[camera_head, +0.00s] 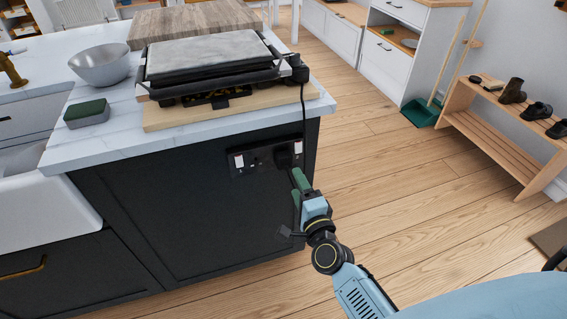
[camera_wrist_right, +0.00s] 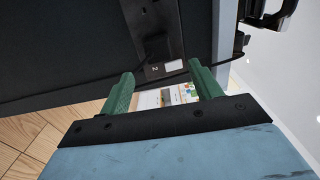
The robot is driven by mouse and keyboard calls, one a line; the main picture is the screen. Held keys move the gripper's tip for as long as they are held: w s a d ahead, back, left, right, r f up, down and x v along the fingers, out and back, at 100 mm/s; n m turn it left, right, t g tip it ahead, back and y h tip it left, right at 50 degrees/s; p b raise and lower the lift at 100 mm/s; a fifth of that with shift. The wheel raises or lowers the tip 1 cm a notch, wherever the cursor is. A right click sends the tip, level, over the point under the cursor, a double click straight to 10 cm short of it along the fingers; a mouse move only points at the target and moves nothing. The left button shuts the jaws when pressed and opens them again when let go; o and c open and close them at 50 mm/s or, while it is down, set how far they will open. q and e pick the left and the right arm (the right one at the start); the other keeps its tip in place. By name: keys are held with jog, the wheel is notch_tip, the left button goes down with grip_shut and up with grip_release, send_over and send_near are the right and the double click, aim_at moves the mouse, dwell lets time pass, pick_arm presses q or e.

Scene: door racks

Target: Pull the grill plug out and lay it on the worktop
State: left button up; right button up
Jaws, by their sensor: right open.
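The grill (camera_head: 205,60) sits on a wooden board on the pale marbled worktop (camera_head: 95,148). Its black cord (camera_head: 304,110) hangs over the worktop's right end. The black grill plug (camera_head: 284,158) sits in the right side of the dark socket plate (camera_head: 245,163) on the cabinet's side. My right gripper (camera_head: 299,181), with green fingers, is just below and right of the plug, open and empty. My left gripper is out of view.
A metal bowl (camera_head: 101,66) and a green-topped sponge (camera_head: 86,112) stand on the worktop left of the grill. A wooden block (camera_head: 190,20) lies behind it. Free worktop lies along the front edge. A shoe rack (camera_head: 500,130) stands far right, with open floor between.

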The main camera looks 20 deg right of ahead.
aim_at(286, 164)
jog(key=w, duration=0.2)
jog(key=w+b, duration=0.1)
jog(key=w, duration=0.4)
jog(key=shift+w+d, duration=0.25)
jog(key=shift+d, duration=0.1)
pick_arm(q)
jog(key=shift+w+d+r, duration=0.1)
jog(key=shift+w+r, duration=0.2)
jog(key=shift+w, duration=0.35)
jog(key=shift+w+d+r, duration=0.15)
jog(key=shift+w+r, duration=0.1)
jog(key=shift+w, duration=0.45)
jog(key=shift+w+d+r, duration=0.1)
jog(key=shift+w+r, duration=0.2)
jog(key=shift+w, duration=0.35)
pick_arm(e)
jog(key=shift+w, duration=0.75)
pick_arm(q)
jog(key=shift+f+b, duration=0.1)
jog(key=shift+b, duration=0.25)
pick_arm(e)
jog(key=shift+f, duration=0.25)
